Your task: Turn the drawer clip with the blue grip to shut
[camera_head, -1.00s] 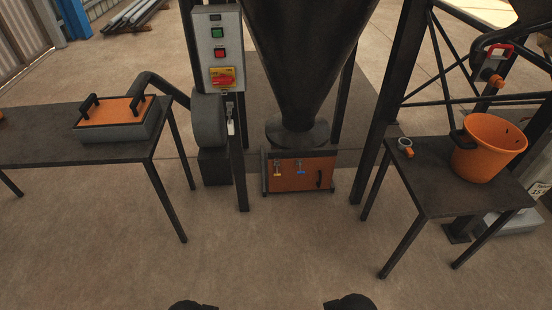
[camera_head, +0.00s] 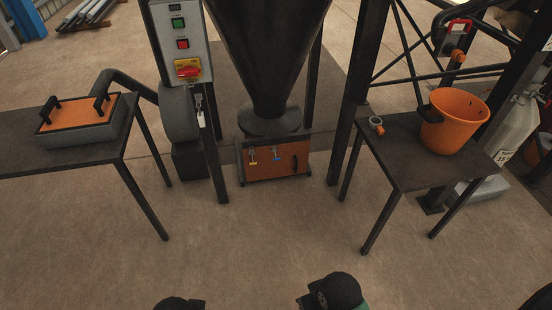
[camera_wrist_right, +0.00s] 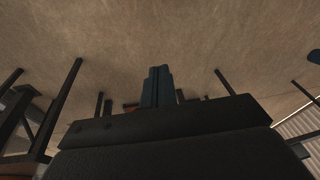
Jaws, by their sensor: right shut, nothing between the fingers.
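The orange drawer (camera_head: 265,173) sits low under the black hopper in the head view. Its front carries two clips: one with a yellow grip (camera_head: 252,160) at the left and one with a blue grip (camera_head: 277,158) in the middle. The blue grip looks roughly level, but the clip is too small to tell its exact angle. A black handle (camera_head: 295,163) is at the drawer's right. My right gripper (camera_wrist_right: 157,86) shows in the right wrist view with its fingers together and empty, well away from the drawer. My left gripper is not in view; only dark arm parts show at the bottom.
A table (camera_head: 75,154) with an orange-lidded box (camera_head: 78,112) stands left. A table (camera_head: 400,165) with an orange bucket (camera_head: 453,122) stands right. Black posts flank the hopper (camera_head: 270,60); a button panel (camera_head: 180,45) hangs on the left one. The floor before the drawer is clear.

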